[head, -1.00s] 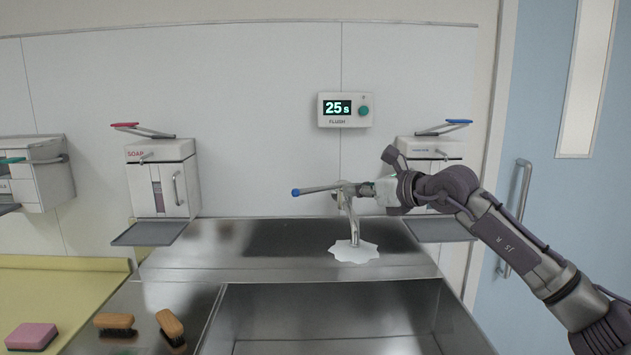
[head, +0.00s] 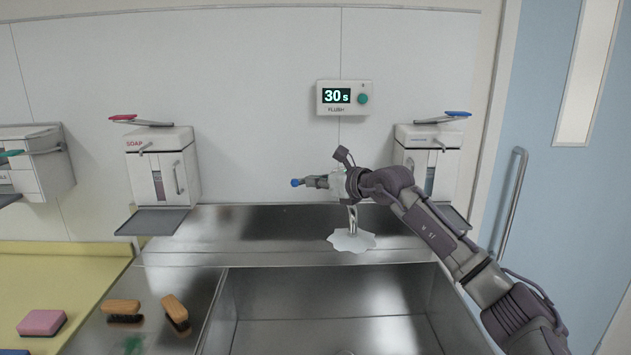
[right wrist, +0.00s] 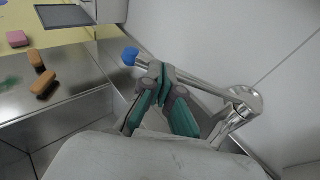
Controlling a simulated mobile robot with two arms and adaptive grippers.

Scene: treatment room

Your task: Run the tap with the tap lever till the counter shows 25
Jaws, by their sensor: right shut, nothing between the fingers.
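The counter (head: 344,97) on the back wall reads "30 s", with a green button at its right. My left gripper is out of view.
A soap dispenser (head: 161,168) with a red lever hangs left of the tap. Another dispenser (head: 428,150) with a blue lever hangs behind my right arm. Two brushes (head: 175,314) and a pink sponge (head: 41,322) lie at lower left. The basin (head: 320,300) looks empty.

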